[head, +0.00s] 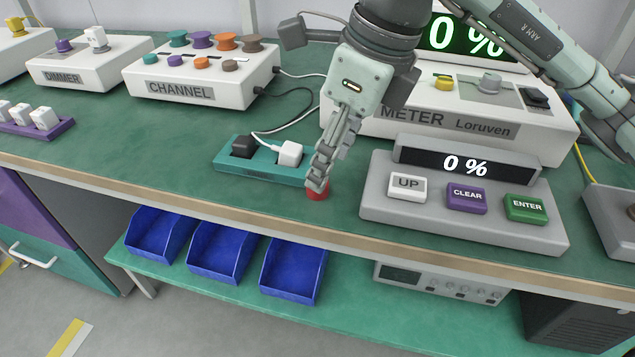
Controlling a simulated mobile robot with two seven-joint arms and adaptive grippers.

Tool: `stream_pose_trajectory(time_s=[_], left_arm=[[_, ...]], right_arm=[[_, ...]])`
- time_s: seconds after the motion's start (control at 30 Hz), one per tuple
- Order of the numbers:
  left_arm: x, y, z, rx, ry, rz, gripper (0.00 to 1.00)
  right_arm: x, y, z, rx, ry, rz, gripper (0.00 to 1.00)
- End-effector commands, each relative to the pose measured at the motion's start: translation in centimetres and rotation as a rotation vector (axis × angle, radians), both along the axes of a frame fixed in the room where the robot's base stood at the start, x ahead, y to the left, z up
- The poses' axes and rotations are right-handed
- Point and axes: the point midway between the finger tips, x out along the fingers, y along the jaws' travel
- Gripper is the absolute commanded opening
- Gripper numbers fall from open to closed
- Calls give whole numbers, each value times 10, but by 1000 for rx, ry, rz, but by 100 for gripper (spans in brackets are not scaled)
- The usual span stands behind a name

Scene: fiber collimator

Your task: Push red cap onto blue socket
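The red cap (317,194) is on the green bench top near its front edge, between the teal power strip and the grey keypad. My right gripper (318,181) comes down over it from the right-hand arm. Its fingertips hide the cap's upper part and are seen nearly edge-on, so I cannot tell whether they are open around it or shut on it. I cannot make out a blue socket in this view. My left gripper is not in view.
A teal power strip (228,156) with plugs lies left of the cap. The grey keypad (375,215) is close on the right, with the METER box (540,128) behind. Blue bins (290,282) sit on the lower shelf.

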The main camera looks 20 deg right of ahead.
Motion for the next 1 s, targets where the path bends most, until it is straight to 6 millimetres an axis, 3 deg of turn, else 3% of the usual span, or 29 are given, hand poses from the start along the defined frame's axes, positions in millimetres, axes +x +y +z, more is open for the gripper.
stream_pose_trajectory(time_s=[0.3, 0.67, 1.0], left_arm=[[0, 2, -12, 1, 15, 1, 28], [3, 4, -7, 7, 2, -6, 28], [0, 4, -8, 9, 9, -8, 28]], right_arm=[[11, 11, -38, 0, 1, 0, 51], [11, 11, -40, 0, 0, 1, 51], [11, 11, -39, 0, 0, 1, 14]])
